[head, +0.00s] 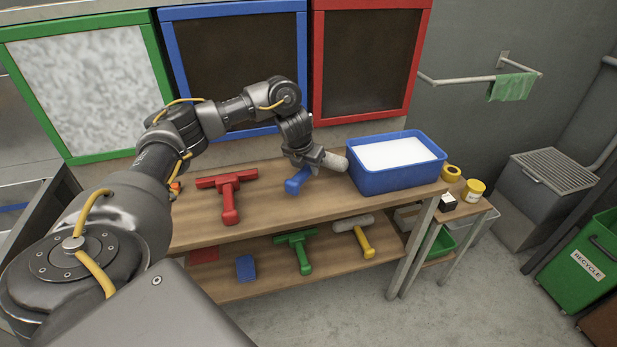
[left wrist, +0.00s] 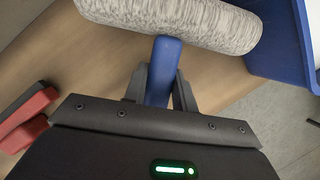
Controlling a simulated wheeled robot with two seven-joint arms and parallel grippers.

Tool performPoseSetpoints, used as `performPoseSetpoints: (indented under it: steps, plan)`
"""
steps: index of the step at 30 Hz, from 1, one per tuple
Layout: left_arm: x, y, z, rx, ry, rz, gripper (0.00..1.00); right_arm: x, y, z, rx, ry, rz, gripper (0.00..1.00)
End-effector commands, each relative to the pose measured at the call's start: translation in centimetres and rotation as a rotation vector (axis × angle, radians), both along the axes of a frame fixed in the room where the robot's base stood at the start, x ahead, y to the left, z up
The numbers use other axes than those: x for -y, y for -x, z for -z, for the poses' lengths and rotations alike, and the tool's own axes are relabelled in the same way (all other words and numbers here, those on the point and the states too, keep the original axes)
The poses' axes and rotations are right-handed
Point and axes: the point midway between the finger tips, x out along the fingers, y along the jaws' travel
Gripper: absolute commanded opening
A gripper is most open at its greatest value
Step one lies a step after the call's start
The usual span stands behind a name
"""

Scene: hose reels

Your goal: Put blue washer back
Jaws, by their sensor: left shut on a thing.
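The blue washer has a blue handle (head: 296,182) and a grey fluffy roller head (head: 335,162). My left gripper (head: 308,160) is shut on its handle, above the upper shelf of the wooden bench (head: 265,205). In the left wrist view the handle (left wrist: 165,68) stands between the fingers (left wrist: 160,90), with the speckled head (left wrist: 180,20) across the top. The head is close beside the blue tub (head: 388,182), which holds something white; I cannot tell whether they touch. The tub's wall also shows in the left wrist view (left wrist: 280,45). My right gripper is not in view.
A red squeegee (head: 229,192) lies left on the upper shelf. The lower shelf holds a green squeegee (head: 300,250), a yellow-handled washer (head: 362,242), a blue sponge (head: 245,267) and a red cloth (head: 204,255). Framed panes stand behind; a low side table (head: 470,216) is right.

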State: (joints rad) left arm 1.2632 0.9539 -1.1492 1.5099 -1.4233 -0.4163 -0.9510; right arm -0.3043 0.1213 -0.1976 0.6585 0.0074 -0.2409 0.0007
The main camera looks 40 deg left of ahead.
Motion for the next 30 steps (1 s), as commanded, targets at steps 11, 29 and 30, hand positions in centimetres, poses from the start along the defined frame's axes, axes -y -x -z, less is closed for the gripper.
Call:
performPoseSetpoints:
  steps: [11,29,30]
  plan:
    - [-0.2,-0.2,3.5,-0.001,0.0,-0.001,0.05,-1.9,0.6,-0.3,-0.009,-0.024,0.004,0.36]
    - [-0.2,-0.2,3.7,-0.002,0.0,-0.001,0.49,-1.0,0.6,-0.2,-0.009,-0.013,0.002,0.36]
    - [-0.2,-0.2,3.7,-0.002,0.0,-0.001,0.49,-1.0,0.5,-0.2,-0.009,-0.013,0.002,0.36]
